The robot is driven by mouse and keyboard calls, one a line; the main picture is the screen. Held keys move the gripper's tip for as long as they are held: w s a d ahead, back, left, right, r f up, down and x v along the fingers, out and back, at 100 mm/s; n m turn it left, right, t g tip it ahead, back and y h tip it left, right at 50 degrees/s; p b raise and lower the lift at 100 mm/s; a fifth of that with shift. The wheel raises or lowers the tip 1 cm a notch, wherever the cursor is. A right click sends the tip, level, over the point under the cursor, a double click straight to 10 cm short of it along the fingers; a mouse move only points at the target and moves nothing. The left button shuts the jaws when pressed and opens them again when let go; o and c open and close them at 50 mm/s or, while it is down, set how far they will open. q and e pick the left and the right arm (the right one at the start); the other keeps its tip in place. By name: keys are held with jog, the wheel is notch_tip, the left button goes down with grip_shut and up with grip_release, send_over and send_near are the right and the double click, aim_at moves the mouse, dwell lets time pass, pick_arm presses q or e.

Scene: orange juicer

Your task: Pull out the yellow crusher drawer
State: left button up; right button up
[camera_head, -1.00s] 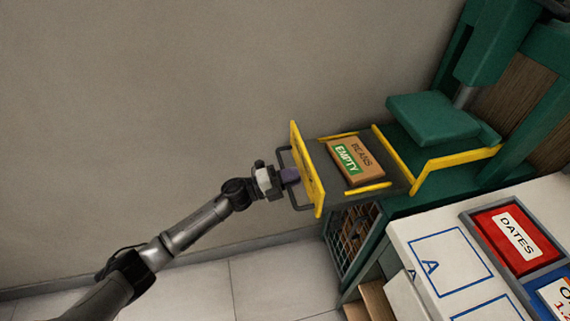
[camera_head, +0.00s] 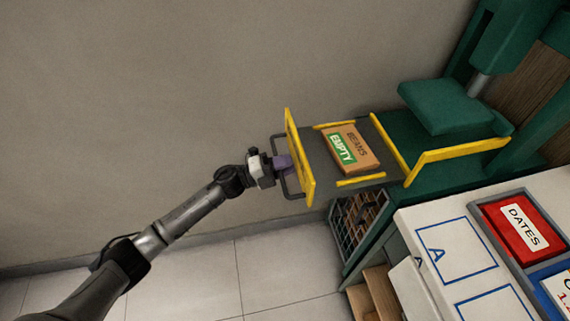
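The yellow crusher drawer (camera_head: 299,158) stands pulled out to the left of the green crusher (camera_head: 440,110), with its yellow front panel facing left and a dark bar handle on it. A brown box labelled "BEANS" and "EMPTY" (camera_head: 367,141) lies on the drawer's grey tray. My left gripper (camera_head: 283,163) is at the handle, with its purplish fingertips by the bar. I cannot tell from this view whether its fingers are closed around the bar. My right gripper does not show.
A white counter (camera_head: 425,222) with a blue "A" outline stands at the lower right. It carries a red "DATES" bin (camera_head: 518,226) and a blue bin (camera_head: 553,289). A wire crate (camera_head: 355,222) sits below the drawer. The wall and floor at left are clear.

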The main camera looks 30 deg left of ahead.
pick_arm(q)
jog(key=shift+o, duration=1.2)
jog(key=shift+s, duration=0.1)
jog(key=p+v, duration=0.1)
jog(key=v, duration=1.2)
jog(key=shift+s+a, duration=0.15)
jog(key=shift+a, duration=0.2)
jog(key=shift+f, duration=0.1)
